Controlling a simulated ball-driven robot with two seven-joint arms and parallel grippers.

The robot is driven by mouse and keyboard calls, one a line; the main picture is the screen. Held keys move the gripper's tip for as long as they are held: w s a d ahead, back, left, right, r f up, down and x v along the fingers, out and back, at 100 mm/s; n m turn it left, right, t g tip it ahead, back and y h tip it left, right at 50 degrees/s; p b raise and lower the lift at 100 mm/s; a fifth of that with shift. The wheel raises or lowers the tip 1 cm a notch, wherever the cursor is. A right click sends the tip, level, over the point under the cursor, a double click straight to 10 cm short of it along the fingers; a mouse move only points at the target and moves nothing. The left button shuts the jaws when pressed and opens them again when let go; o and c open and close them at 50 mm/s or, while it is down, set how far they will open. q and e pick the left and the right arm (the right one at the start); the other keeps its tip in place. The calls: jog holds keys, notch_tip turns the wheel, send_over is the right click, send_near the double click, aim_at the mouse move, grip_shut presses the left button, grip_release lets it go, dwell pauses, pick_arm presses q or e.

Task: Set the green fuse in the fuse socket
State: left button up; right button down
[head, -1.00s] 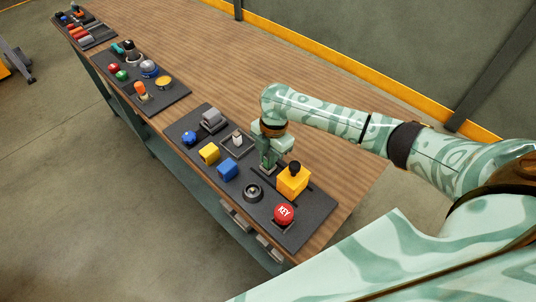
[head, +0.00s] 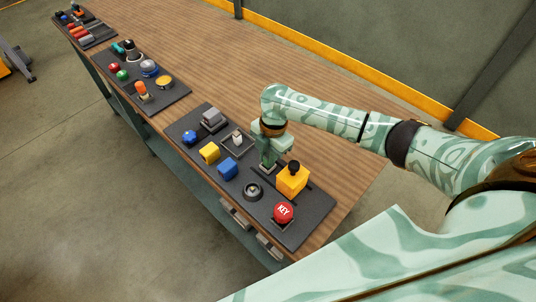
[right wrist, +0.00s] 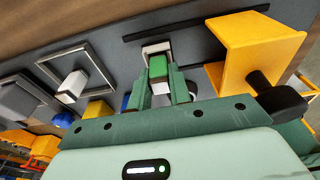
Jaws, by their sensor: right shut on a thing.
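My right gripper (head: 267,165) points down over the front panel, between the blue block and the yellow box. In the right wrist view its two fingers (right wrist: 160,88) are shut on the green fuse (right wrist: 158,67), a small green block with a pale end. The pale-rimmed fuse socket (right wrist: 155,47) shows just beyond the fuse. The fuse overlaps the socket in this view; I cannot tell whether it is seated in it. In the head view the fingers hide the fuse. My left gripper is not in view.
The yellow box with a black knob (head: 293,180) stands close right of the gripper. Bare wood lies behind.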

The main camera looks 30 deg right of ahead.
jog(key=shift+f+p, duration=0.3)
jog(key=shift+p, duration=0.2)
dwell(0.8)
jog(key=c, duration=1.2)
grip_release()
jog(key=shift+c, duration=0.7)
notch_tip(320, 180, up, 7)
jog(key=p, duration=0.8)
jog(key=shift+f, duration=0.1)
